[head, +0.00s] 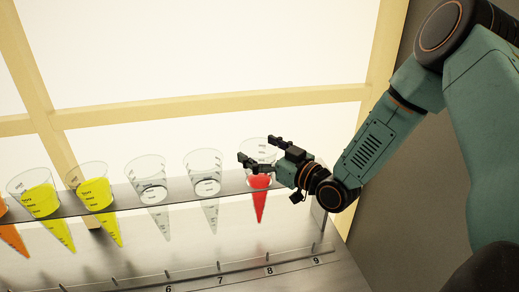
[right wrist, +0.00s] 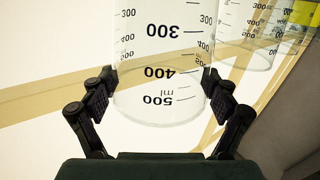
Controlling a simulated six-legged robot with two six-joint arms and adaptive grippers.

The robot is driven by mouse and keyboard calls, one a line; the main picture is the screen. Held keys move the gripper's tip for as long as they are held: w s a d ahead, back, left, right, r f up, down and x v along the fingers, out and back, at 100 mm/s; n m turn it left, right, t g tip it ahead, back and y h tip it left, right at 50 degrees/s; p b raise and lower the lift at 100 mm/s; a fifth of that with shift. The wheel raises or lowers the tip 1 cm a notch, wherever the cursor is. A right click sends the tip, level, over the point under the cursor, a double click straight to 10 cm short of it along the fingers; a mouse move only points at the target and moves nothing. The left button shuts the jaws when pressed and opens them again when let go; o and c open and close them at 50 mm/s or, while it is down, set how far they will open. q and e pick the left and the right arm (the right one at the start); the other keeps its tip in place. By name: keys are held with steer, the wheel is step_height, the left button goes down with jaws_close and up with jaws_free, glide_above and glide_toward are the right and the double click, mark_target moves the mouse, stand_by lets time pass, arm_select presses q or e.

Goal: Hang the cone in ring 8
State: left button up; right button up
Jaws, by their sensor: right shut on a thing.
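The cone (head: 259,200) is a clear measuring cone with red juice in its lower part, upright at the right end of the row in the head view. Its tip shows below the shelf plate, in line with label 8 (head: 269,271). I cannot tell whether it rests on ring 8, as the gripper hides part of that spot. My right gripper (head: 258,150) is shut on the cone's upper wall, from the right side. In the right wrist view, the fingers (right wrist: 158,85) close on both sides of the clear cone wall (right wrist: 165,45). My left gripper is not in view.
The metal shelf plate (head: 125,192) also holds two clear empty-looking cones (head: 153,200) (head: 208,190), two yellow ones (head: 100,205) (head: 45,215) and an orange one (head: 12,240). Label 9 (head: 316,261) is near the shelf's right end. A dark wall (head: 395,210) stands at right.

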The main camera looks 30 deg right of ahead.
mark_target(273, 158)
steer(key=shift+f, duration=0.2)
steer(key=o, duration=1.5)
steer(key=shift+o, duration=0.2)
steer(key=shift+s+d, duration=0.1)
steer(key=shift+v, duration=2.95)
steer(key=shift+s+d, duration=0.2)
steer(key=shift+s, duration=0.45)
